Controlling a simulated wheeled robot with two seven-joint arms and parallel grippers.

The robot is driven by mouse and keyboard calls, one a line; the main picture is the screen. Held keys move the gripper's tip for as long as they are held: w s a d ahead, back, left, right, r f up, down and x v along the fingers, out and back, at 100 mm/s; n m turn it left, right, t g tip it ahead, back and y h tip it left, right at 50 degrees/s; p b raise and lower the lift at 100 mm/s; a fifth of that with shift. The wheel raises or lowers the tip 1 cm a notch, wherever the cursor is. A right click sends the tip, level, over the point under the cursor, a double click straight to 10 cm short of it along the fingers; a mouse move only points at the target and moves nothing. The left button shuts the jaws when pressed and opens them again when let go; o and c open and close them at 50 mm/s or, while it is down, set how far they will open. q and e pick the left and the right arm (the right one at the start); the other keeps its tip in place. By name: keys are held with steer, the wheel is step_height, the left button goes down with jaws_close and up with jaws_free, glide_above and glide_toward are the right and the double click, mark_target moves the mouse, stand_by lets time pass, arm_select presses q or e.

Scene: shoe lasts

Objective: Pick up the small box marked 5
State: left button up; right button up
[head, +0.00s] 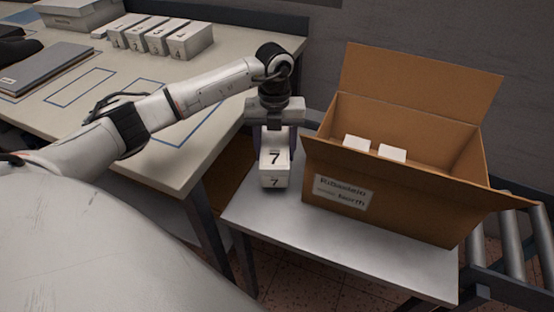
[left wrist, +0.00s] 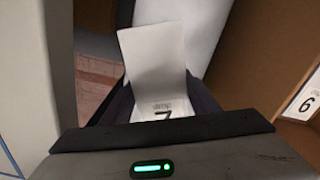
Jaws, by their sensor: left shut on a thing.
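No box marked 5 shows in either view. My left gripper (head: 274,140) points down and is shut on a small white box marked 7 (head: 275,168), just left of the open carton. The box marked 7 also shows between the fingers in the left wrist view (left wrist: 165,75). I cannot tell whether it touches the small table under it. Two white boxes (head: 356,144) (head: 392,153) show inside the carton, their numbers hidden in the head view. My right gripper is not in view.
An open brown carton (head: 380,198) stands on a small grey table (head: 270,218). In the left wrist view a box inside it bears a 6 or 9 (left wrist: 304,104). Several numbered boxes (head: 160,40) stand on the long table (head: 190,92). A roller conveyor (head: 510,245) is at right.

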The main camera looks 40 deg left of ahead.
arm_select(q)
steer(key=shift+f, duration=1.8)
steer(key=shift+f, duration=0.1)
steer(key=o, duration=1.1)
steer(key=shift+o, duration=0.2)
